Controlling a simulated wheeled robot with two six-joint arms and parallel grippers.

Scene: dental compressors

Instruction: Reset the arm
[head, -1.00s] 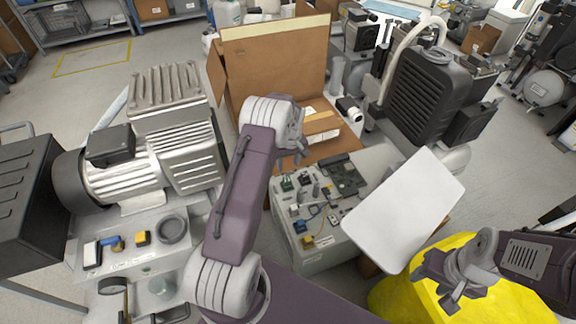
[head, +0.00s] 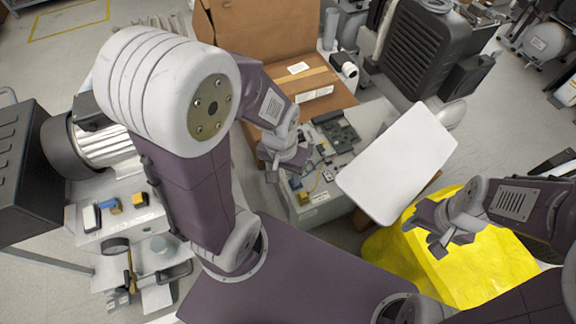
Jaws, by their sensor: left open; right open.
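My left arm is folded up high in the middle left of the head view and covers much of the motor behind it. My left gripper (head: 284,172) is open and empty, pointing down over the near left part of the tray of small parts (head: 318,208). My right gripper (head: 437,240) is open and empty at the right, above the yellow bag (head: 385,251).
A white panel (head: 398,163) lies tilted between my two grippers. An open cardboard box (head: 262,32) stands behind. A black finned unit (head: 423,52) is at the back right. A silver motor (head: 105,142) and black cabinet (head: 35,165) are at the left.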

